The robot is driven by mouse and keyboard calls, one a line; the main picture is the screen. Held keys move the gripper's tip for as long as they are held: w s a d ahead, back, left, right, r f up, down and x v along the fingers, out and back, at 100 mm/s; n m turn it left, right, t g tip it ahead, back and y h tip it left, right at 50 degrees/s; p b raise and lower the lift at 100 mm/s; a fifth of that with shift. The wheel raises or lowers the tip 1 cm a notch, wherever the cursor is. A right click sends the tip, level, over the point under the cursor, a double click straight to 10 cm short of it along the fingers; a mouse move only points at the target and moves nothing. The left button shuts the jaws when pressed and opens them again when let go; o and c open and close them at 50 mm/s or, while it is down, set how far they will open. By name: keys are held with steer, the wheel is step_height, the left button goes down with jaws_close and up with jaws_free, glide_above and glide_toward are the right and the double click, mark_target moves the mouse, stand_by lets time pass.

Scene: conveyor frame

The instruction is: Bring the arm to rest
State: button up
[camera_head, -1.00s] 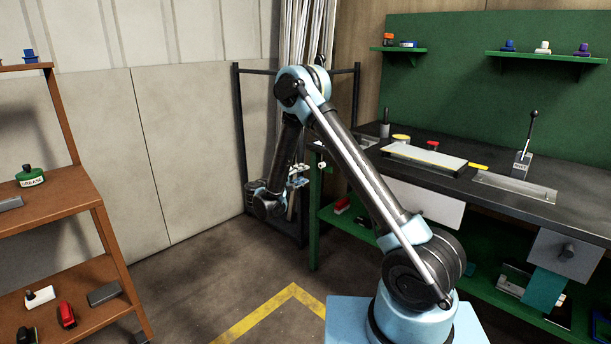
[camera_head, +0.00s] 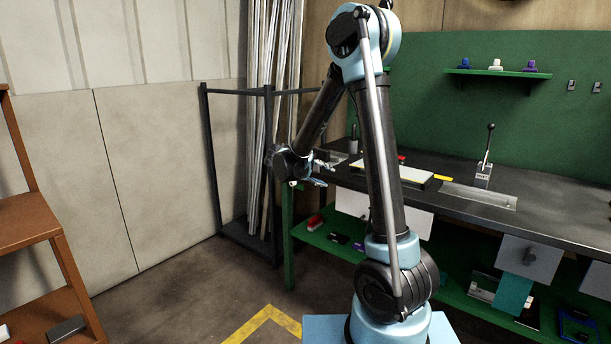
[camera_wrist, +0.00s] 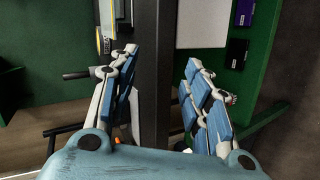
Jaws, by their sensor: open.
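My gripper (camera_head: 318,174) shows in the head view at the end of my raised, folded arm, just off the left end of the green workbench (camera_head: 289,222). It points to the right, toward the bench. In the wrist view my gripper (camera_wrist: 160,95) has its two blue-padded fingers spread well apart. Nothing is held between them. A dark upright post shows behind the gap between the fingers, and I cannot tell how far off it is.
A dark metal rack (camera_head: 213,165) with long pale bars stands behind my gripper. An orange-brown shelf (camera_head: 28,216) is at the far left. The bench top holds a lever device (camera_head: 484,172) and a pale plate (camera_head: 412,174). Floor left of my base is clear.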

steer(key=s+d+r+m+g+y, duration=0.1)
steer(key=s+d+m+g+y, duration=0.1)
steer(key=s+d, duration=0.65)
steer(key=s+d+m+g+y, duration=0.15)
steer(key=s+d, duration=0.35)
steer(key=s, duration=0.7)
steer(key=s+f+m+g+y, duration=0.1)
steer(key=s+f+y, duration=0.2)
steer(key=s, duration=0.7)
steer(key=s+a+f+m+g+y, duration=0.1)
steer(key=s+f+m+y, duration=0.1)
steer(key=s, duration=0.8)
steer(key=shift+a+f+y, duration=0.2)
steer(key=shift+f+y, duration=0.25)
steer(key=shift+f, duration=0.9)
